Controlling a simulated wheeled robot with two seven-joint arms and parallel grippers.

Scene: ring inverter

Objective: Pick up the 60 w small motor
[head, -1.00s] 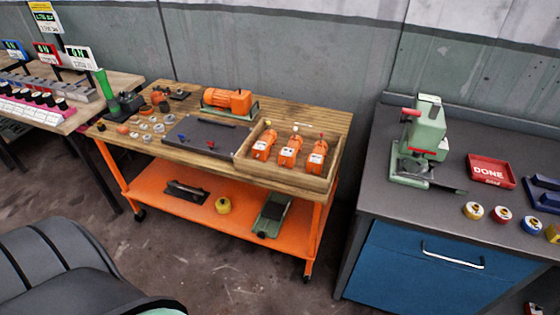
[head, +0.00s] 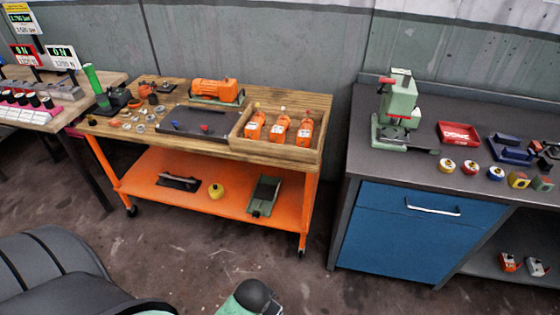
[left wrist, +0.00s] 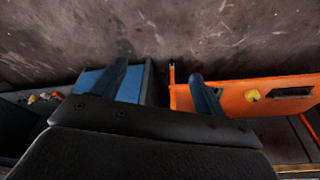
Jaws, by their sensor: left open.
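Three small orange motors, left (head: 255,127), middle (head: 279,129) and right (head: 304,131), stand side by side in an open wooden tray (head: 268,154) on the right end of a wooden-topped cart. Their wattage markings are too small to read, so I cannot tell which is 60 W. My left gripper (left wrist: 160,86) shows in the left wrist view with its two dark fingers apart and nothing between them. It is upside down to the room and away from the motors. My right gripper is not in view.
A larger orange motor (head: 216,90) and a dark mat (head: 205,122) share the cart top. The orange lower shelf (head: 150,182) holds several items. A grey bench (head: 360,169) with a green press (head: 398,105) and red tray (head: 459,134) stands right. Floor before the cart is open.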

